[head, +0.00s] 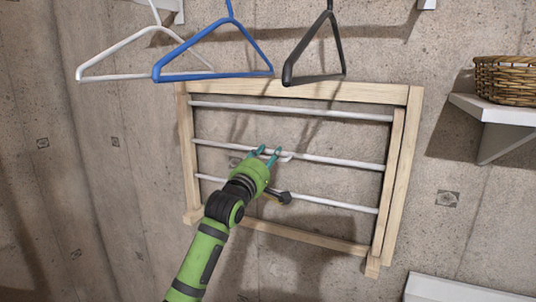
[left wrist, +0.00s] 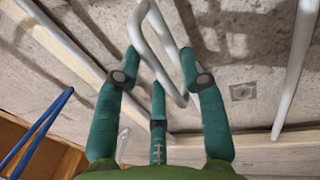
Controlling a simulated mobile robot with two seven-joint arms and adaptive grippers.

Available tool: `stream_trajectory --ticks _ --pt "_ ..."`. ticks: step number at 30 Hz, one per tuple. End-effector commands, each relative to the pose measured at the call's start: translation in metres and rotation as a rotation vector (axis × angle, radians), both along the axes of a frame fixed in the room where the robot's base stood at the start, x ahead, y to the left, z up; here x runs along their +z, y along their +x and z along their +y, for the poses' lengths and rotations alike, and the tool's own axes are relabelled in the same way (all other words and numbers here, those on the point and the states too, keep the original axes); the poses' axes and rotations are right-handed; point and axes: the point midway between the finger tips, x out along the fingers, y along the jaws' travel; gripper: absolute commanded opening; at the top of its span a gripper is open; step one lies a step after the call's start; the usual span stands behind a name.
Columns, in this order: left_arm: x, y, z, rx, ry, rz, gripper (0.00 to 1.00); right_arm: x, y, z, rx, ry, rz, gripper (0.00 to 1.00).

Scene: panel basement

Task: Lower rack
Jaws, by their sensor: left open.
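The rack (head: 400,180) is a light wooden frame with white bars, upright close to the concrete wall in the head view. A small white loop-shaped handle (head: 287,157) shows at its middle bar (head: 335,160). My left gripper (head: 268,152) is in front of the middle of the rack, its teal fingers at this handle. In the left wrist view the white loop (left wrist: 143,40) reaches down between the spread fingers (left wrist: 160,68). The fingers are open around it; whether any finger touches it I cannot tell. My left forearm and gripper hide part of the lower bars. My right gripper is not in view.
A white hanger (head: 120,50), a blue hanger (head: 250,45) and a black hanger (head: 290,68) hang above the rack's top edge. A wicker basket (head: 505,80) stands on a white wall shelf (head: 495,110) at right. A white surface (head: 455,290) shows at lower right.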

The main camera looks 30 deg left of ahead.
Motion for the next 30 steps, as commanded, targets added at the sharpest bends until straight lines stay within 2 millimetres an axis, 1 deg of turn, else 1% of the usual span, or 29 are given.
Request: stream_trajectory --ticks 7,8,9,10,11,18,22,26,30 --pt "0.000 0.001 0.000 0.000 0.001 0.000 0.41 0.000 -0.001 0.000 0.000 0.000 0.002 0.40" --pt "0.000 0.001 0.000 0.000 0.001 0.000 0.33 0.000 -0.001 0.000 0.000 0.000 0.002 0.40" --pt "0.000 0.001 0.000 0.000 0.001 0.000 0.17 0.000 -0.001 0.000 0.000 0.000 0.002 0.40" --pt "0.000 0.001 0.000 0.000 0.001 0.000 0.05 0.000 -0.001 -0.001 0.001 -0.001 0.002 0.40" --pt "0.000 0.001 0.000 0.000 0.001 0.000 0.00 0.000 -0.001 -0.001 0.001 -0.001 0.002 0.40" --pt "-0.001 0.000 0.000 0.000 0.000 -0.002 0.00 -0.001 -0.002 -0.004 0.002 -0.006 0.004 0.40" --pt "-0.004 -0.003 0.000 -0.001 0.000 -0.017 0.00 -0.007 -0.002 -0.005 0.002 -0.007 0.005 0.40" --pt "-0.010 -0.013 -0.003 -0.006 0.001 -0.060 0.00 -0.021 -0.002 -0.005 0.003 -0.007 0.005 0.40" --pt "-0.022 -0.032 -0.004 -0.005 0.004 -0.140 0.00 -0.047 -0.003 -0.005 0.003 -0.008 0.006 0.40"
